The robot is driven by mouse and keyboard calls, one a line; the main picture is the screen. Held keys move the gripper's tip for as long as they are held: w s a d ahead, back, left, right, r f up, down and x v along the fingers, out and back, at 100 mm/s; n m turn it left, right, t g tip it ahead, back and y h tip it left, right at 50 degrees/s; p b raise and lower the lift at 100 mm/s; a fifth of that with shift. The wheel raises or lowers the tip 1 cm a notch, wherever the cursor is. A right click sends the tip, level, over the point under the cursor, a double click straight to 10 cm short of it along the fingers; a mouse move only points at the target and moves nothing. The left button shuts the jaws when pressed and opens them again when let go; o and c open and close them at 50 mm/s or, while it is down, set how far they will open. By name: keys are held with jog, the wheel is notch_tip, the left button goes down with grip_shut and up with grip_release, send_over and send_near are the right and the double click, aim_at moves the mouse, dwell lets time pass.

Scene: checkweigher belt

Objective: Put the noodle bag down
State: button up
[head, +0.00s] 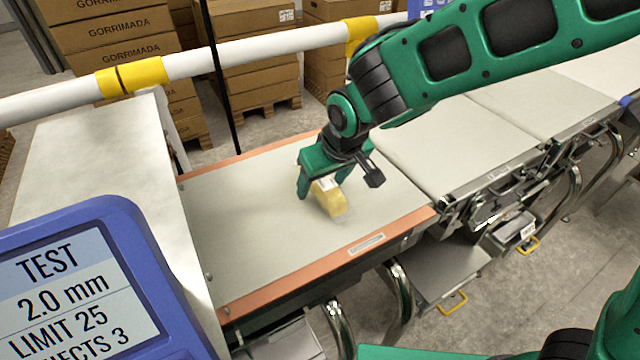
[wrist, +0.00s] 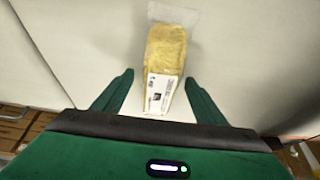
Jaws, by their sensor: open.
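The noodle bag (head: 331,200) is a clear bag with a yellow block of noodles and a white label. It lies on the grey plate (head: 250,225) with orange edges. My gripper (head: 318,190) is just above its label end, partly hiding it in the head view. In the wrist view the bag (wrist: 166,55) lies lengthwise, its label end between the fingers of my open gripper (wrist: 158,92). A gap shows on both sides of the bag, and neither finger appears to touch it.
Belt sections (head: 450,145) continue to the right. A white table (head: 100,170) stands on the left, with a blue display (head: 80,285) in front. A white and yellow rail (head: 230,60) runs behind, before stacked cartons (head: 115,30). The plate around the bag is clear.

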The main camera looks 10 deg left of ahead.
jog(key=shift+r, duration=0.1)
jog(key=c, duration=1.4)
